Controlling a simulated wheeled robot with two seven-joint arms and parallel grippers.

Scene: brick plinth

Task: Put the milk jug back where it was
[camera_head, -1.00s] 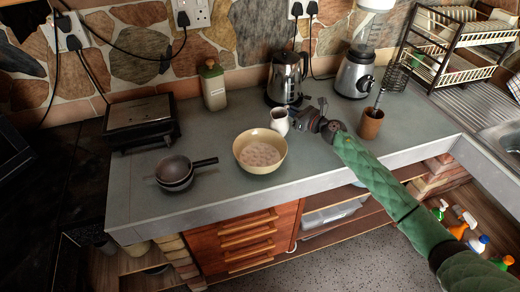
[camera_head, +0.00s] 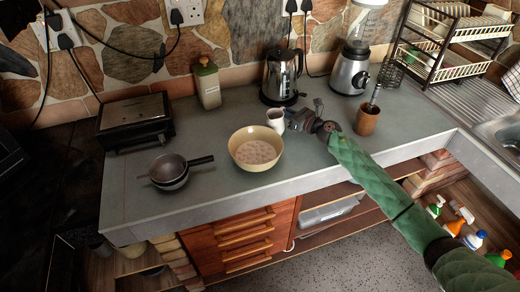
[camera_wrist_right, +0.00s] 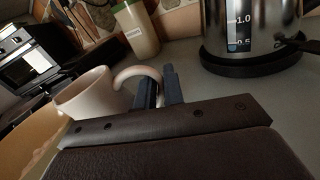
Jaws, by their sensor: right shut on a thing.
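The white milk jug (camera_head: 275,119) stands upright on the counter, just behind and right of the cream bowl (camera_head: 238,151). My right gripper (camera_head: 291,117) is at the jug's right side, in front of the kettle. In the right wrist view the jug (camera_wrist_right: 85,93) is at the left, with its curved handle reaching to the dark fingers (camera_wrist_right: 162,88). The gripper is shut on the handle. The jug's base is partly hidden in the wrist view, and I cannot tell whether it is lifted slightly. My left gripper is out of view.
A kettle (camera_head: 281,79) stands behind the jug and a blender (camera_head: 350,72) is back right. A brown cup (camera_head: 367,121) with a whisk is to the right of my gripper. Counter is clear between pans and bowl.

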